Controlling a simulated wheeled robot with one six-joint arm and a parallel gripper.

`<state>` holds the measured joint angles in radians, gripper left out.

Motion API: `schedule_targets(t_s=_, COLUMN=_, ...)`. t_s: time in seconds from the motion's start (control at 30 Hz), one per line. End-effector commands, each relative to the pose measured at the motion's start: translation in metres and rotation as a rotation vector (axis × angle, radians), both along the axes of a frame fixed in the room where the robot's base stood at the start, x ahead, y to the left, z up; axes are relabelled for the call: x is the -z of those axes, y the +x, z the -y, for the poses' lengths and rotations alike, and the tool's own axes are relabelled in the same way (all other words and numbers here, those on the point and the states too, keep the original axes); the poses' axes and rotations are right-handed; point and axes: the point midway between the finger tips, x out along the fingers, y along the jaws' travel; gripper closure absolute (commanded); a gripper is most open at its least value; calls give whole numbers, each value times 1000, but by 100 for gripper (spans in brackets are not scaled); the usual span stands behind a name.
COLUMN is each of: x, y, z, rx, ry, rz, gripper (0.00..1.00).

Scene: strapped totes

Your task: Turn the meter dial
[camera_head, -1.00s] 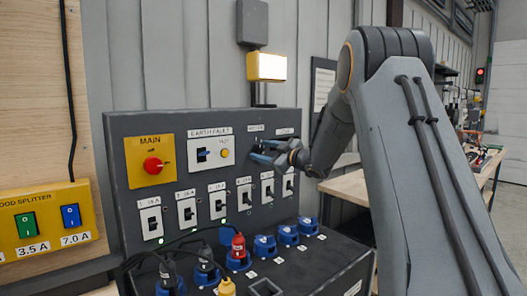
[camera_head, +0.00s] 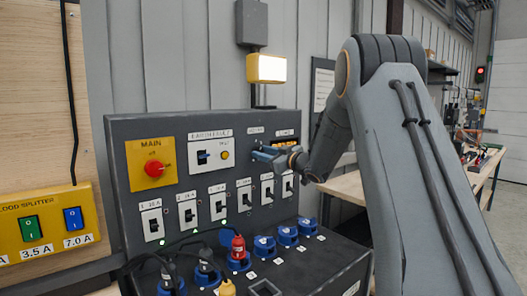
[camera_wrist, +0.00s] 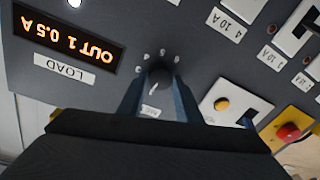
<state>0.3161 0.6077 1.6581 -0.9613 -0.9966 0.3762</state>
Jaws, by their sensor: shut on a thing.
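The meter dial (camera_wrist: 160,74) is a dark round knob on the grey panel, with small white position marks around it in the wrist view. My gripper (camera_wrist: 158,90) has its two blue fingers on either side of the knob and is shut on it. In the head view my gripper (camera_head: 262,153) reaches the upper right of the panel and hides the dial. The load display (camera_wrist: 68,40) reads "OUT 1 0.5 A" upside down in the wrist view, and its lit screen (camera_head: 286,141) shows in the head view.
A red main switch (camera_head: 154,169) on a yellow plate and an earth fault module (camera_head: 210,154) are to the left. A row of breakers (camera_head: 218,203) and several blue sockets (camera_head: 265,245) lie below. A wooden bench (camera_head: 350,188) stands behind my arm.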

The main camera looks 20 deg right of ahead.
Motion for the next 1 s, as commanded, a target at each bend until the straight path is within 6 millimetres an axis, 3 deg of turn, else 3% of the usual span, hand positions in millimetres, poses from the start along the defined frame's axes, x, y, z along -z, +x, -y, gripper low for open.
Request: schedule_targets(t_s=1.0, x=1, y=0, z=0, rx=-1, ry=859, rz=-334, gripper=91)
